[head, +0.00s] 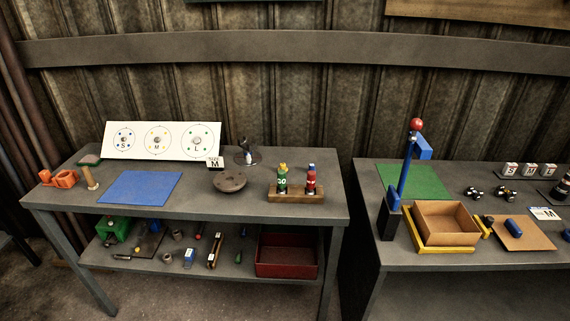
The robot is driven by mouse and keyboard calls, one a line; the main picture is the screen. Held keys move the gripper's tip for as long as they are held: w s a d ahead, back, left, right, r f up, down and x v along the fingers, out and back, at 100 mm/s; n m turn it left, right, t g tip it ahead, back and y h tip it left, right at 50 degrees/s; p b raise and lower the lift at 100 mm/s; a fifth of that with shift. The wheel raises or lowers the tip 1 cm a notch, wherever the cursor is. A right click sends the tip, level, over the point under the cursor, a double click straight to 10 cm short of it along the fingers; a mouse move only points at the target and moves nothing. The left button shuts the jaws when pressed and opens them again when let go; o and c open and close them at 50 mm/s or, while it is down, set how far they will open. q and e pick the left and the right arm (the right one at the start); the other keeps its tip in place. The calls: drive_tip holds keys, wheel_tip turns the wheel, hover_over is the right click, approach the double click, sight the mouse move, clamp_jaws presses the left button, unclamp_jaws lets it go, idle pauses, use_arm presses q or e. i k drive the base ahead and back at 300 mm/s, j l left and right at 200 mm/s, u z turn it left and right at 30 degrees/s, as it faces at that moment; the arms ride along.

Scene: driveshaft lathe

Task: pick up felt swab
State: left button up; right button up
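The likeliest felt swab is a short pale wooden handle (91,182) at the left end of the left table. A flat grey-green pad (89,160) shows just behind and above it. I cannot tell whether the pad and the handle are joined. The handle stands between an orange holder (60,178) and a blue mat (140,188). Neither of my grippers is in view.
The left table (230,207) also holds a white S/M/L board (178,140), a brown disc (229,180) and a wooden rack (297,194) with green and red bottles. A red bin (287,260) is on its lower shelf. A gap separates the right table (400,257).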

sight(88, 176)
drive_tip(key=u, duration=1.45)
